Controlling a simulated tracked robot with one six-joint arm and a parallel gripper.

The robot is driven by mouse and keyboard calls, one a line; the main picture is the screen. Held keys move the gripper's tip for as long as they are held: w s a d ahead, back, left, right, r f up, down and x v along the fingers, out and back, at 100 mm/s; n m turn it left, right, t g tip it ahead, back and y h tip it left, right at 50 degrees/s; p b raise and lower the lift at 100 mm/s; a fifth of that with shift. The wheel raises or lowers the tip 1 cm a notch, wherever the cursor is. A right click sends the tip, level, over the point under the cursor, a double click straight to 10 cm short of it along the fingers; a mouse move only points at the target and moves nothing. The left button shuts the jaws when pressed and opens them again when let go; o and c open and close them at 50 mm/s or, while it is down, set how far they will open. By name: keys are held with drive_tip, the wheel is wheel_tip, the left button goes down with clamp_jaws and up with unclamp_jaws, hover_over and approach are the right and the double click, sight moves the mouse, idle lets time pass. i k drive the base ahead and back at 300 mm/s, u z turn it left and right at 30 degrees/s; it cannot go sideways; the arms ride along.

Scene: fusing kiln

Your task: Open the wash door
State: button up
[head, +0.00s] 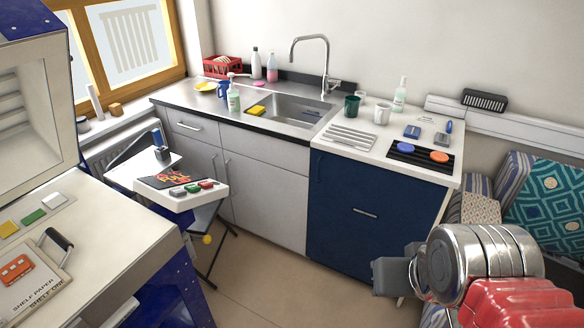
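A wash counter with a steel sink (288,110) stands along the back wall. Below the sink are light grey cabinet fronts (265,165) with slim bar handles, one upright handle (228,175) near the middle. To their right is a dark blue front (350,235) with a short horizontal handle (365,213) at mid height. All these fronts look shut. No label shows which one is the wash door. My gripper (392,277) is at the lower right, in front of the blue front's lower right part in the picture and apart from the handles. Its fingertips are not clear.
A kiln bench (110,255) fills the left side. A small side table (205,178) with tools stands in front of the grey fronts. Cushioned seating (545,205) is at the right. The floor (290,285) before the blue front is clear.

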sight(360, 214)
drive_tip(key=u, duration=0.35)
drive_tip(key=i, duration=0.55)
drive_tip(key=u, duration=1)
drive_tip(key=i, duration=0.85)
drive_tip(key=u, duration=0.5)
